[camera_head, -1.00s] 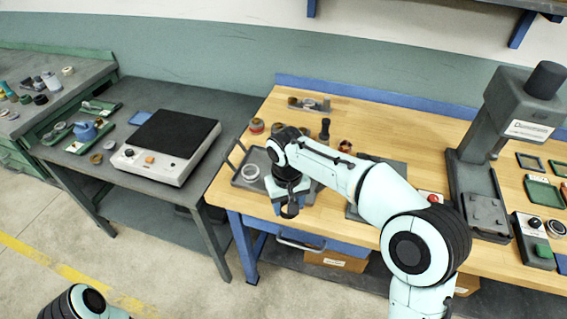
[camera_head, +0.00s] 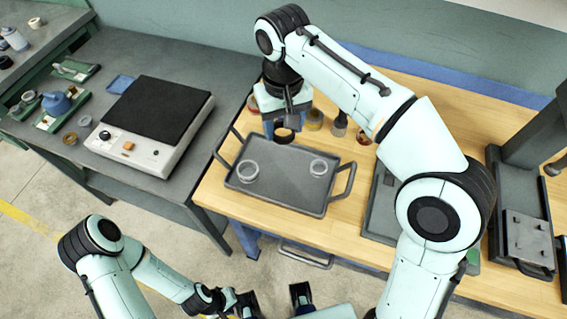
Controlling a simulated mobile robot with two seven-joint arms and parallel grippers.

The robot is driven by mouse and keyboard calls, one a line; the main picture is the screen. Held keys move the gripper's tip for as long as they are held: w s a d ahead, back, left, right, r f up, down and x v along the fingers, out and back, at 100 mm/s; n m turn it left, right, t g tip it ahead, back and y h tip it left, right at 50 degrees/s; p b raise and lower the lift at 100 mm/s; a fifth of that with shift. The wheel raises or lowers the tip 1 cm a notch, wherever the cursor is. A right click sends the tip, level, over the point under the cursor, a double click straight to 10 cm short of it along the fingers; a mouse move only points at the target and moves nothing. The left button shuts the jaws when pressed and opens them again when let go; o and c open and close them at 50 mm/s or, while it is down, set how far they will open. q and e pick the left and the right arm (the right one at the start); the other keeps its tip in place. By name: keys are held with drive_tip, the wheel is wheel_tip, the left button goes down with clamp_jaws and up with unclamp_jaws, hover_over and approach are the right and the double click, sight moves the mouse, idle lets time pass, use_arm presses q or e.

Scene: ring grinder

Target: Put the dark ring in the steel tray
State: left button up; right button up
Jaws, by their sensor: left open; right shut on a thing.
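The steel tray (camera_head: 283,196) is a grey tray with a handle at each end, lying on the wooden bench. Two pale rings lie in it, one at the left (camera_head: 247,172) and one at the right (camera_head: 319,167). My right gripper (camera_head: 286,127) points down by the tray's back edge, shut on the dark ring (camera_head: 284,138). The gripper partly hides the ring, and its exact height is hard to tell. My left gripper (camera_head: 274,301) is at the bottom of the picture in front of the bench, open and empty, with its fingers apart.
Several small jars (camera_head: 314,120) stand behind the tray. A white scale with a dark plate (camera_head: 155,108) sits on the grey table at left. A flat grey plate (camera_head: 381,205) and a press (camera_head: 527,238) are to the right.

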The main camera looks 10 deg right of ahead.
drive_tip(key=b, duration=0.2)
hover_over(284, 173)
wheel_tip(284, 173, down, 12)
drive_tip(key=shift+a+r, duration=0.1)
drive_tip(key=shift+r, duration=0.05)
use_arm(q)
drive_tip(key=shift+s+f+b, duration=0.2)
drive_tip(key=shift+f, duration=0.45)
drive_tip(key=shift+s+f+b, duration=0.2)
drive_tip(key=shift+s+f, duration=0.05)
drive_tip(key=shift+f, duration=0.4)
drive_tip(key=shift+s+f+b, duration=0.2)
drive_tip(key=shift+f, duration=0.45)
use_arm(e)
drive_tip(key=shift+f, duration=2.3)
drive_tip(key=shift+f, duration=0.1)
drive_tip(key=o, duration=1.1)
use_arm(q)
drive_tip(key=r+p, duration=0.2)
drive_tip(key=shift+w+r+p, duration=0.3)
drive_tip(key=shift+w, duration=0.1)
use_arm(e)
wheel_tip(284, 173, up, 12)
use_arm(q)
drive_tip(key=shift+s, duration=0.1)
